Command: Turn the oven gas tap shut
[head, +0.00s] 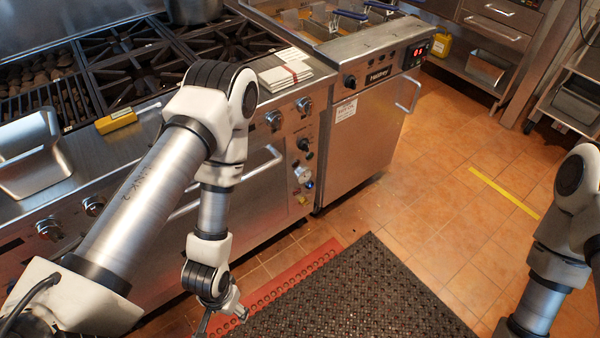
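The oven front (265,195) is stainless steel, with a column of small controls near its right edge. In that column are a dark knob (303,144) and, below it, a pale round fitting with a blue part (303,175). I cannot tell for sure which fitting is the gas tap or how its handle is turned. My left gripper (218,318) hangs low at the bottom of the view, left of and well below these fittings, apart from them. It is small and partly cut off, so its opening is unclear. My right gripper is out of view.
A fryer cabinet (362,140) stands right of the oven.

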